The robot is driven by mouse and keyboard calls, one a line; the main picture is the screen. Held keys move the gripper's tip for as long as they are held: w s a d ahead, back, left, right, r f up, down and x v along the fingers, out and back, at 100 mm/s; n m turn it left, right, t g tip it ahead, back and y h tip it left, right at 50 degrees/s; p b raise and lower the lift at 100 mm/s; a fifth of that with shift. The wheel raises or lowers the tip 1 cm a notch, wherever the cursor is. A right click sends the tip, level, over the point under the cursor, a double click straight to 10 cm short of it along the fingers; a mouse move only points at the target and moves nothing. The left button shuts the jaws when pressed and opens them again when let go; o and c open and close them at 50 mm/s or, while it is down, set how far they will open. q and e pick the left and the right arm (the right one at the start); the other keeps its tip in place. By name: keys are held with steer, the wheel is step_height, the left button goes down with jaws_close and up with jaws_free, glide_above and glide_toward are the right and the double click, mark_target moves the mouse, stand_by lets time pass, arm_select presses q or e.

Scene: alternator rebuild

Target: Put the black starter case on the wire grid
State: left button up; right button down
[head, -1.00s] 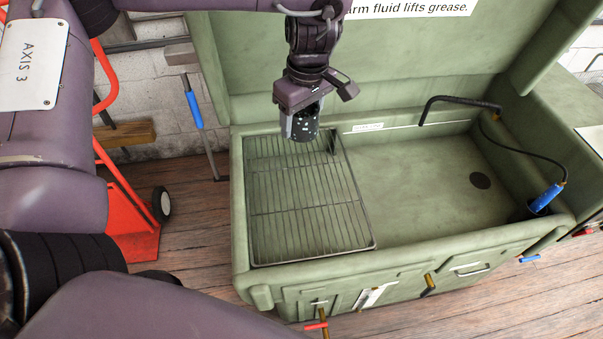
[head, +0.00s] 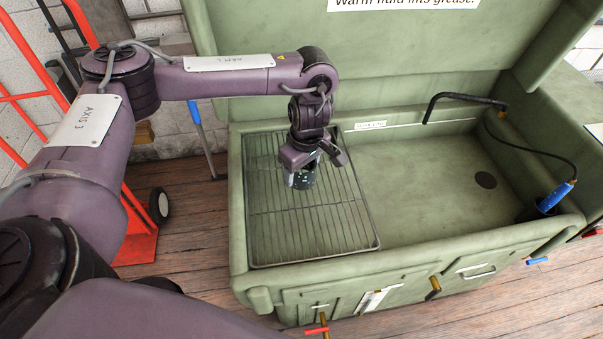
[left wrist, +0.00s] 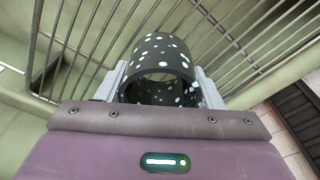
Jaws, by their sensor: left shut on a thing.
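The black starter case (head: 304,177) is a short, hollow dark cylinder with pale specks. My left gripper (head: 303,172) is shut on it, above the left half of the green wash basin. In the left wrist view the case (left wrist: 163,55) sits between the two grey fingers, its open end facing the camera. The wire grid (head: 310,222) covers the left part of the basin. The case is over the grid's middle to back area; I cannot tell whether its lower side touches the wires. My right gripper is not in view.
A black spout (head: 465,97) and a hose with a blue-handled brush (head: 555,197) are at the right. The raised lid stands behind. A red hand truck (head: 137,225) stands left on the wood floor.

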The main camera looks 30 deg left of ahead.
arm_select(q)
steer(key=shift+w+f, duration=0.1)
steer(key=shift+f, duration=0.6)
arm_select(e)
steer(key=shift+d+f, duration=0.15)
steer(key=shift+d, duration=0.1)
arm_select(q)
steer(key=shift+f, duration=0.15)
steer(key=o, duration=1.5)
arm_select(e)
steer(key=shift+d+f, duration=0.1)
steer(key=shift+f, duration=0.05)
